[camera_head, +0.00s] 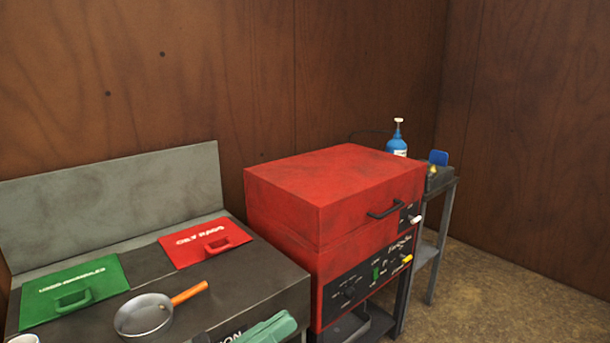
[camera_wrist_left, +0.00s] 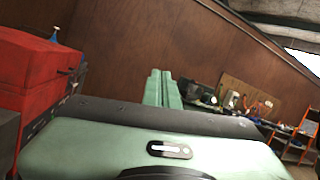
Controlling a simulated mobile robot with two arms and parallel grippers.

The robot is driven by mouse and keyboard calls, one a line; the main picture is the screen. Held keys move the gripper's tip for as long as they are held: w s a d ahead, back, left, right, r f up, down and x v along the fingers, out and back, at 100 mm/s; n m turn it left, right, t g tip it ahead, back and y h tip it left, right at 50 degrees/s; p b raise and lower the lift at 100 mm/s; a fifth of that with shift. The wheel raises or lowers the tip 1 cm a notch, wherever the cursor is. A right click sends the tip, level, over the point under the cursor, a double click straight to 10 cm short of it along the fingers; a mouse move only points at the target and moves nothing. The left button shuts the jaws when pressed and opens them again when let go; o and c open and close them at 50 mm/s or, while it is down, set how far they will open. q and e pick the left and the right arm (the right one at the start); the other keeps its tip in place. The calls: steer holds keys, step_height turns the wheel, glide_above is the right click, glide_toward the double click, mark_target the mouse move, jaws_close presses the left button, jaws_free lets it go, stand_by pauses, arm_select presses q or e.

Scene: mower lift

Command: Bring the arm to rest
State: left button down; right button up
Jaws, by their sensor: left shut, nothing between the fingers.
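My left gripper (camera_head: 278,325) shows as a pale green shape at the bottom edge of the head view, in front of the dark counter; most of it and its arm are cut off. In the left wrist view, its two green fingers (camera_wrist_left: 161,85) are together with nothing between them. They point out over the room towards the brown wall. My right gripper is in neither view.
The counter (camera_head: 130,253) holds a green lid (camera_head: 75,290), a red lid (camera_head: 205,241) and a frying pan (camera_head: 144,315). A red box-shaped machine (camera_head: 335,195) stands beside it. A blue bottle (camera_head: 397,145) stands behind. Floor (camera_head: 480,290) is clear at right. Shelving (camera_wrist_left: 300,135) is far off.

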arm_select(q)
steer(key=w+a+f+n+t+y, duration=0.1)
steer(key=w+a+n+t+y, duration=0.3)
steer(key=n, duration=0.5)
steer(key=w+a+n+t+y, duration=0.2)
steer(key=a+n+t+y, duration=0.35)
steer(key=n, duration=0.45)
steer(key=s+a+f+n+g+y, duration=0.1)
steer(key=a+f+n+g+y, duration=0.2)
steer(key=a+f+n+y, duration=0.35)
steer(key=s+a+f+n+g+y, duration=0.1)
steer(key=a+f+n+g+y, duration=0.25)
steer(key=f+n, duration=0.6)
steer(key=s+d+f+n+g+h, duration=0.1)
steer(key=s+d+f+n+g, duration=0.2)
steer(key=s+f+n+g, duration=1.15)
steer(key=s+f+m+t+p, duration=0.1)
steer(key=s+f+m, duration=0.2)
steer(key=f, duration=1.1)
steer(key=s+f+m+t, duration=0.2)
steer(key=s+f+m, duration=0.15)
steer(key=f, duration=0.95)
steer(key=s+a+f+g+p, duration=0.1)
steer(key=s+a+f, duration=0.2)
steer(key=s+f, duration=1.3)
steer(key=shift+s+f, duration=0.3)
steer(key=shift+s, duration=0.25)
steer(key=shift+g, duration=0.25)
